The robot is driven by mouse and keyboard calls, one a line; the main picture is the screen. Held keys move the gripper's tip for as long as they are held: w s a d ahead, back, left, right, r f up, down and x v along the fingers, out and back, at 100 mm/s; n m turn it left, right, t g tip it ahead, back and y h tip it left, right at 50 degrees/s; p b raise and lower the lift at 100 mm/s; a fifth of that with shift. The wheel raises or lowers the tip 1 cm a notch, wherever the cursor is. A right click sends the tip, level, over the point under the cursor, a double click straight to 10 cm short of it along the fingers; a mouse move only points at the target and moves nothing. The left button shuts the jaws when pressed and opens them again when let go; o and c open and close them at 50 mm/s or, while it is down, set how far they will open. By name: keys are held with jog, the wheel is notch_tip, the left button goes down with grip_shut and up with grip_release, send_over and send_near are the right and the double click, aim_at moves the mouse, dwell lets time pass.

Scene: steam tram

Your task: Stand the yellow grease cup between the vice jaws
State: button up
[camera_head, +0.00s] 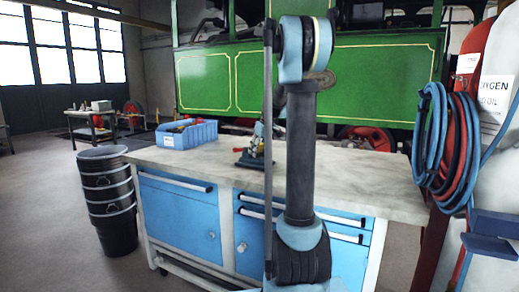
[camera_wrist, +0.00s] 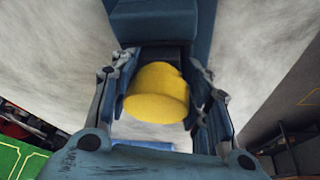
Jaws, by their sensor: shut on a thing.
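The yellow grease cup (camera_wrist: 157,94) is between the two fingers of my gripper (camera_wrist: 161,88) in the wrist view, and the gripper is shut on it. A dark blue-grey body, which looks like the vice (camera_wrist: 160,22), lies just beyond the cup at the top of that view. The cup overlaps its near dark edge; I cannot tell whether they touch. In the head view the vice (camera_head: 246,158) stands on the workbench (camera_head: 345,178), partly hidden by my arm.
A blue bin (camera_head: 187,135) with small items stands on the bench's left part. Stacked black buckets (camera_head: 108,195) stand left of the bench. Blue and red hoses (camera_head: 440,150) hang at the right by the gas cylinders. The bench top between bin and vice looks clear.

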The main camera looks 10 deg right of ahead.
jog(key=shift+o, duration=0.2)
jog(key=shift+d+f, duration=0.25)
jog(key=shift+d, duration=0.25)
dwell(0.6)
jog(key=shift+o, duration=0.3)
jog(key=shift+s+d+f, duration=0.15)
jog(key=shift+s+f, duration=0.1)
dwell(0.3)
jog(key=o, duration=1.5)
jog(key=shift+w+f, duration=0.2)
jog(key=shift+c, duration=0.2)
jog(key=shift+w+d+f, duration=0.1)
jog(key=shift+w+f, duration=0.6)
jog(key=shift+s+a+r, duration=0.2)
jog(key=shift+s+r, duration=0.3)
jog(key=shift+r, duration=0.1)
jog(key=o, duration=0.5)
jog(key=shift+c, duration=0.2)
jog(key=shift+r, duration=0.1)
